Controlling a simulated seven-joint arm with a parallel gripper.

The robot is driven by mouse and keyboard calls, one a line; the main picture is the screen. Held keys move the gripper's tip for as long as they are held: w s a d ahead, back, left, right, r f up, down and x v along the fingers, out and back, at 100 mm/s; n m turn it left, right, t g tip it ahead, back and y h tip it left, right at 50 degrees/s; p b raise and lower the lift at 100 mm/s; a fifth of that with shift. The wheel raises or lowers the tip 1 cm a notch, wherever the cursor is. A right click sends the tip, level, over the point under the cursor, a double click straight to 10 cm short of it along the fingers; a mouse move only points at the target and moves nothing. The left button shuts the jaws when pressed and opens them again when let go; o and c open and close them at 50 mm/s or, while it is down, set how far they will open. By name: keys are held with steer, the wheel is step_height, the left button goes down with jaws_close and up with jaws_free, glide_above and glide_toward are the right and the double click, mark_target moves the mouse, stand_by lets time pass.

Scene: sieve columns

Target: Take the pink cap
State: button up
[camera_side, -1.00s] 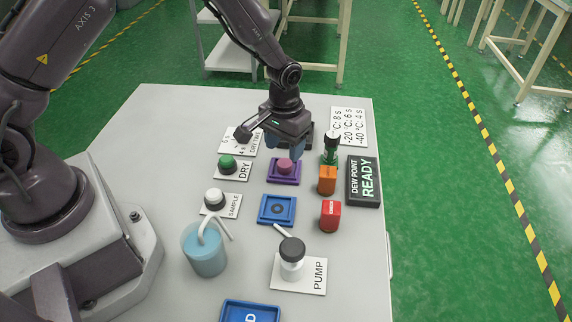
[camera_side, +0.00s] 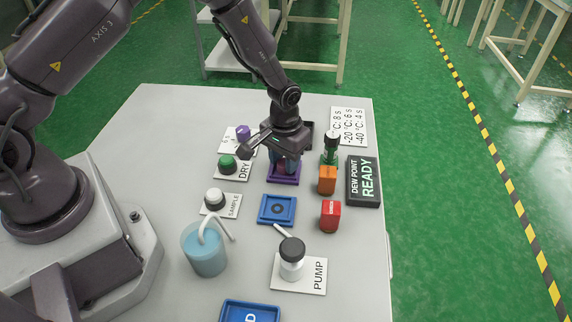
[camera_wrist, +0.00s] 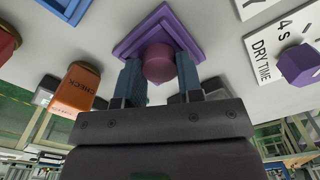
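The pink cap (camera_wrist: 158,62) sits on a purple square tray (camera_wrist: 127,47). In the side view the tray (camera_side: 284,181) shows below my gripper, and the cap is mostly hidden behind the fingers. My gripper (camera_wrist: 160,80) is lowered over the tray with its two blue fingers apart, one on each side of the cap. In the side view my gripper (camera_side: 284,163) reaches down at the cap. The fingers look open around the cap; I cannot tell whether either one touches it.
An orange block (camera_side: 327,180), a red block (camera_side: 330,215) and a green vial (camera_side: 331,150) stand right of the tray. A green knob (camera_side: 228,164) and a purple knob (camera_side: 243,132) are to the left. A blue tray (camera_side: 291,209) and a pump bottle (camera_side: 291,262) are nearer.

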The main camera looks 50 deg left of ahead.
steer(key=shift+r, duration=0.1)
steer(key=shift+r, duration=2.9)
